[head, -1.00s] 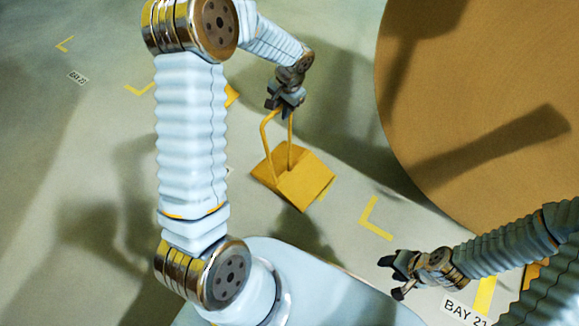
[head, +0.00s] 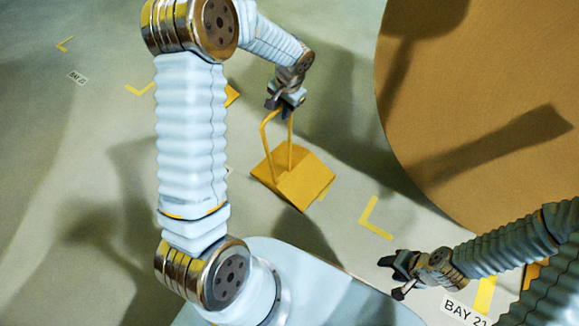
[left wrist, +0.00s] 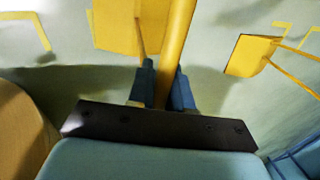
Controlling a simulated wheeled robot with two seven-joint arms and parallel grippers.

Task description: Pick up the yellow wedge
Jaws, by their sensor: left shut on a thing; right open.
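The yellow wedge (head: 305,184) has a sloped block and a tall yellow bar handle (head: 265,140). It stands in the middle of the head view, left of the big roll. My left gripper (head: 285,108) is at the top of the handle and shut on it. In the left wrist view the handle (left wrist: 172,45) runs between the two fingers (left wrist: 164,85), and part of the wedge block (left wrist: 114,28) shows beyond. I cannot tell whether the wedge touches the floor. My right gripper (head: 391,277) is open and empty at the lower right, apart from the wedge.
A huge brown kraft roll (head: 480,100) fills the upper right. A second yellow wedge (head: 232,95) is mostly hidden behind my left arm; a wedge with a handle also shows at right in the left wrist view (left wrist: 247,55).

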